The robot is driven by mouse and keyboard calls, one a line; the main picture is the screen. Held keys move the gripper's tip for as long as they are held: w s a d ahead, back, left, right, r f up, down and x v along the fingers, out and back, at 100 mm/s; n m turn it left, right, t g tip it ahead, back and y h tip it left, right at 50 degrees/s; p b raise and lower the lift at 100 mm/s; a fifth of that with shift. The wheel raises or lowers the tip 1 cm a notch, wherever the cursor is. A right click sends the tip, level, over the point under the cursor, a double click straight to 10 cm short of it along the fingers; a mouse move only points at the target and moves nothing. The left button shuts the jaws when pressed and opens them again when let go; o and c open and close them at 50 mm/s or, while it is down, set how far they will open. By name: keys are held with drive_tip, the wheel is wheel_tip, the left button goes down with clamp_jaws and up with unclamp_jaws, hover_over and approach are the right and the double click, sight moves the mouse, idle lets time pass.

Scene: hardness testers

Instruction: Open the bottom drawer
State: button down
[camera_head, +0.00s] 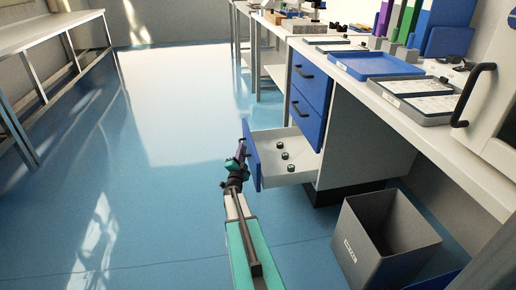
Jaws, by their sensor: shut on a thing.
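The bottom drawer (253,160) of the blue-fronted cabinet is pulled out to the left, and its white inside shows. Three small dark round pieces with greenish tops lie in it. My gripper (241,153) is at the outer face of the drawer's blue front. It is shut on the drawer's handle, which is mostly hidden by the gripper. The two drawers above, the middle one (305,118) and the top one (312,80), are closed, with dark handles.
A grey open bin (362,245) stands on the floor right of the drawer. The white bench top (420,135) above carries a blue tray (375,65) and flat cases. The blue floor (150,190) left of the drawer is clear. Another bench stands far left.

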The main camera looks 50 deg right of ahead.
drive_tip(key=w+a+p, duration=0.1)
drive_tip(key=w+a, duration=0.4)
drive_tip(key=a, duration=0.1)
drive_tip(key=shift+w, duration=0.2)
drive_tip(key=shift+r, duration=0.1)
drive_tip(key=c, duration=2.1)
unclamp_jaws()
drive_tip(key=shift+s, duration=0.1)
drive_tip(key=p+v, duration=0.3)
drive_tip(key=v, duration=1)
drive_tip(key=shift+s+a+f+p, duration=0.1)
drive_tip(key=shift+a+f+p, duration=0.2)
drive_tip(key=shift+p, duration=0.1)
drive_tip(key=shift+r, duration=0.1)
